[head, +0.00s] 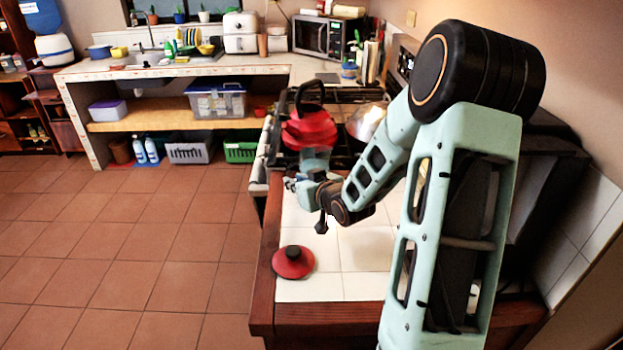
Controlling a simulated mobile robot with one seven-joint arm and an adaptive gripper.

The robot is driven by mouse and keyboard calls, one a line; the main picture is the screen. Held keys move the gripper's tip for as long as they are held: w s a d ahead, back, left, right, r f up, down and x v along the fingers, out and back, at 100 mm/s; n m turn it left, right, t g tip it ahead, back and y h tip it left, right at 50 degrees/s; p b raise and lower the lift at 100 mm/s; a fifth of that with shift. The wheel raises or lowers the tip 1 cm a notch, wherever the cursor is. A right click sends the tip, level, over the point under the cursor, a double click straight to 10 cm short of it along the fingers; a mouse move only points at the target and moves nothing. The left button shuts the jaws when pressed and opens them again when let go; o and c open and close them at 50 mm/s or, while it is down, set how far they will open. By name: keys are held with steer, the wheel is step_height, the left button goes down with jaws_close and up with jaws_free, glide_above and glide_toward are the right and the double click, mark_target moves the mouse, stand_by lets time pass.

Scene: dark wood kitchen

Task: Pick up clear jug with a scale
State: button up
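My gripper (321,224) is at the end of the arm, above the white tiled counter (366,248).
A red lid (293,262) with a dark knob lies on the counter's near left. A red kettle-like pot (309,128) and a shiny metal vessel (366,121) stand on the stove behind my wrist. A microwave (322,37) stands at the back. The tiled floor (150,240) at left is clear.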

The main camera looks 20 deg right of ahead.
mark_target(290, 177)
steer(key=x, duration=0.4)
steer(key=shift+w+a, duration=0.15)
steer(key=shift+w, duration=0.1)
jaws_close()
steer(key=shift+r, duration=0.1)
